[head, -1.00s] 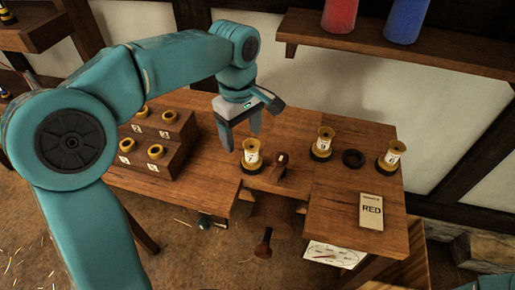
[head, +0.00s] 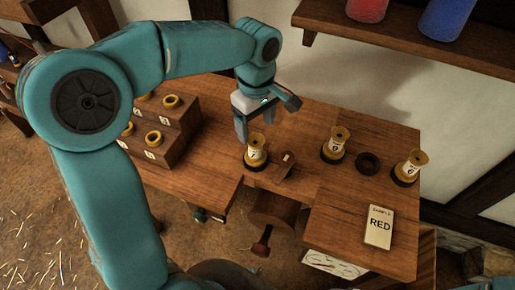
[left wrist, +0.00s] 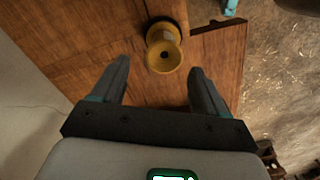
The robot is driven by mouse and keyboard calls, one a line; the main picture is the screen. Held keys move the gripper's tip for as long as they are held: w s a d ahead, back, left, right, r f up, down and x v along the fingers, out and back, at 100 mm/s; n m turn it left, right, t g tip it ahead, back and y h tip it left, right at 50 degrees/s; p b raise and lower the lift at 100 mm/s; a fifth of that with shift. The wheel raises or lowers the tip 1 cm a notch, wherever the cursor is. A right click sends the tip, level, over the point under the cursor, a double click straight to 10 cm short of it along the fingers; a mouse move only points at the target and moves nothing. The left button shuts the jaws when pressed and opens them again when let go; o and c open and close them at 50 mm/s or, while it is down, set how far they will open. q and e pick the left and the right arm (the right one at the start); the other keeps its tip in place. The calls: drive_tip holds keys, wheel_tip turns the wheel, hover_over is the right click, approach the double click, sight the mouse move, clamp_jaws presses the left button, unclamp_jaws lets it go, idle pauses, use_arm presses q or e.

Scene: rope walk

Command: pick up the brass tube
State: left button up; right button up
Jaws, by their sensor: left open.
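Several brass, spool-like tubes with white labels stand on the wooden bench. The nearest to my left gripper is a brass tube (head: 256,151) upright on a dark base; another (head: 335,145) stands right of it, and a third (head: 409,168) at the far right. My left gripper (head: 257,129) is open and empty, pointing down above and just behind the nearest tube. In the left wrist view, a brass tube (left wrist: 163,52) shows end-on, beyond and between the open fingertips (left wrist: 158,68), not gripped. My right gripper is not in view.
A dark ring (head: 367,163) lies between the two right tubes. A brown wooden-handled item (head: 285,165) sits close right of the nearest tube. A stepped rack (head: 180,130) holds brass-topped pieces. A shelf (head: 400,50) hangs above.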

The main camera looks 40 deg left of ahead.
sight(255, 149)
use_arm(q)
drive_tip(key=f, duration=0.3)
drive_tip(key=shift+s, duration=0.25)
drive_tip(key=shift+s+d+f, duration=0.1)
drive_tip(key=shift+s+f, duration=0.05)
wheel_tip(255, 149, down, 5)
drive_tip(key=shift+f, duration=0.25)
drive_tip(key=c, duration=1)
drive_tip(key=shift+c, duration=0.9)
